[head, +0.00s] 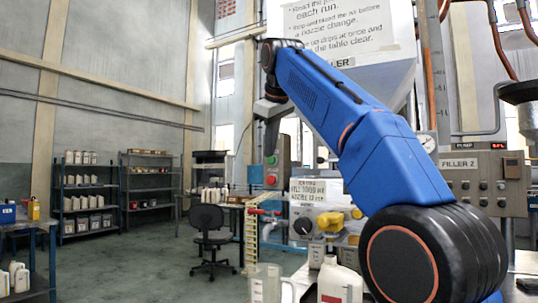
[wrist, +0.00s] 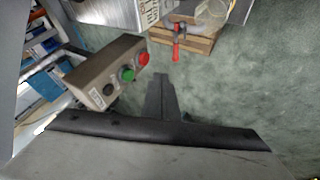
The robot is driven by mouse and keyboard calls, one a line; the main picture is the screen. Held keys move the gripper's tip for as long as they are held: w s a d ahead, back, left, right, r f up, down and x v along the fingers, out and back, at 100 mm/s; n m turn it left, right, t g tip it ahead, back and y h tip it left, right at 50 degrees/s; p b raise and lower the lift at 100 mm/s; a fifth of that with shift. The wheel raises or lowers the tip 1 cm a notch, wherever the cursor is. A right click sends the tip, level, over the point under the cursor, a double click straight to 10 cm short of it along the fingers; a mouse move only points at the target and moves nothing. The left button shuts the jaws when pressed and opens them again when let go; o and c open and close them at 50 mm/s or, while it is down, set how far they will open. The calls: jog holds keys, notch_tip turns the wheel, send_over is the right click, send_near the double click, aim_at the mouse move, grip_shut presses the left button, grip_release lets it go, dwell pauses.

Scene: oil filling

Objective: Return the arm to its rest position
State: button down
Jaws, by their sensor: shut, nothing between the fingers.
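My arm is raised and bent in the head view, its blue links crossing the filling machine from lower right to upper left. My gripper (wrist: 162,82) shows in the wrist view as dark fingers closed together, with nothing between them. It hangs over the green-grey floor, to the right of the button box. In the head view I cannot clearly make out the fingers near the far end of the arm.
A button box (wrist: 105,72) with red and green buttons is close to my gripper; it also shows in the head view (head: 277,162). A wooden crate (wrist: 183,38) lies beyond. White bottles (head: 338,282) stand in front, an office chair (head: 210,238) behind. Floor at left is open.

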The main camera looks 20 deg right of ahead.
jog(key=shift+s, duration=0.1)
dwell(0.7)
jog(key=s+d+f+m+g, duration=0.1)
jog(key=s+d+f+m, duration=0.1)
jog(key=s+f, duration=0.9)
jog(key=s+d+f+m+g, duration=0.1)
jog(key=s+f, duration=1.1)
jog(key=f, duration=1.5)
jog(key=s+d+f+m, duration=0.3)
jog(key=s+f, duration=0.9)
jog(key=f, duration=0.7)
jog(key=shift+m+g+y, duration=0.3)
jog(key=shift+m+g, duration=0.1)
jog(key=shift+m, duration=0.5)
